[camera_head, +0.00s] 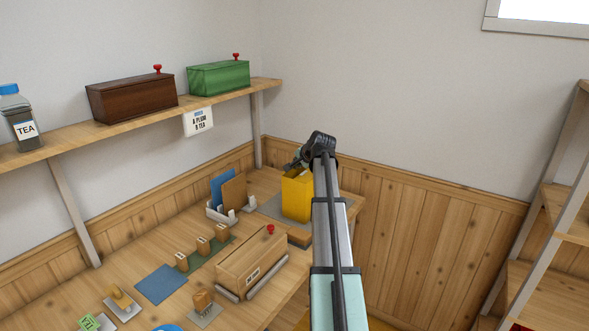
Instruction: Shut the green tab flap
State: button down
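No flap with a green tab can be made out for certain in the head view. A yellow box (296,197) stands upright on a grey mat at the far right end of the table.
A wooden box with a red knob (251,263) stands nearer on the table. Blue and brown boards (233,192) stand in a white rack left of the yellow box. A green box (219,78) and a brown box (131,98) sit on the wall shelf. A blue mat (161,285) is bare.

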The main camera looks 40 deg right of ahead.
jog(key=shift+s+d+f+m+t+b, duration=0.1)
jog(key=shift+s+f+m+t+b, duration=0.15)
jog(key=shift+t+b, duration=0.35)
jog(key=shift+s+f+m+t+b, duration=0.15)
jog(key=shift+f+t+b, duration=0.15)
jog(key=shift+t+b, duration=0.3)
jog(key=c, duration=1.5)
grip_release()
jog(key=v, duration=1.2)
jog(key=shift+d, duration=0.2)
